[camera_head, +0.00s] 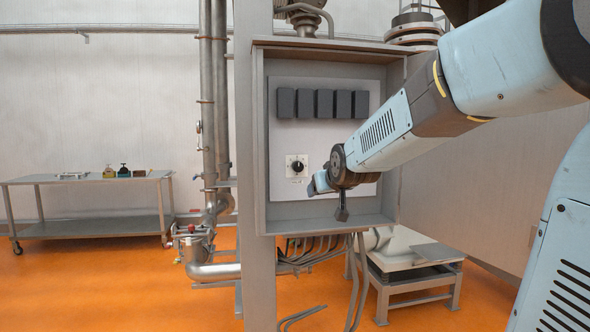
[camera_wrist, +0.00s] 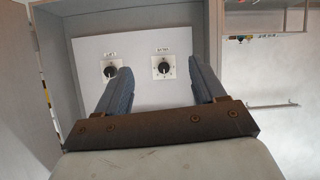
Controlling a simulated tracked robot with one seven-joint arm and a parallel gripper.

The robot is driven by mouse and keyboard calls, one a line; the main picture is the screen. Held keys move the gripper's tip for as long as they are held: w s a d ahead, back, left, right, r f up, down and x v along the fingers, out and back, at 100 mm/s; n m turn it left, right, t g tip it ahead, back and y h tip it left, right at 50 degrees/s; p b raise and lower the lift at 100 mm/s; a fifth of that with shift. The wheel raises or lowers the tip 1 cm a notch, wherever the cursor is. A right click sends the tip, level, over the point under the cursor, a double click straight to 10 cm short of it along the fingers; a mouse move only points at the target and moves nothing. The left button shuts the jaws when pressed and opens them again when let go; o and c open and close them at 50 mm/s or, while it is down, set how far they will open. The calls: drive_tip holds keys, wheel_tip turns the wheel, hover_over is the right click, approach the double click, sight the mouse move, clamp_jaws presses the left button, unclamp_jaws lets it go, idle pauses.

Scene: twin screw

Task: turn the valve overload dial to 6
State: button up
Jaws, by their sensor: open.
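Two black dials on square white plates sit side by side on the pale panel in the wrist view: a left dial (camera_wrist: 110,70) and a right dial (camera_wrist: 162,68). The small labels above them are too blurred to read, so I cannot tell which is the valve overload dial. My gripper (camera_wrist: 160,64) is open and empty. Its blue fingers point at the panel, with the right dial between the tips in the picture and the left dial just left of the left fingertip. In the head view one dial (camera_head: 297,166) shows; my arm hides the other. Touching is not visible.
The dials are inside an open grey cabinet (camera_head: 260,150) with raised side walls. A row of several dark blocks (camera_head: 325,103) is above them. Pipes (camera_head: 212,100) stand left of the cabinet, and a metal table (camera_head: 90,180) stands further left.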

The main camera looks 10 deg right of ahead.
sight(299, 167)
drive_tip(key=w+t, duration=0.1)
drive_tip(key=w, duration=1)
drive_tip(key=w+t, duration=0.2)
drive_tip(key=w, duration=0.9)
drive_tip(key=w+n+t, duration=0.1)
drive_tip(key=w+t, duration=0.1)
drive_tip(key=w, duration=0.9)
drive_tip(key=shift+r, duration=0.3)
drive_tip(key=shift+c, duration=0.4)
drive_tip(key=c, duration=0.9)
drive_tip(key=shift+d, duration=0.1)
drive_tip(key=shift+c, duration=0.4)
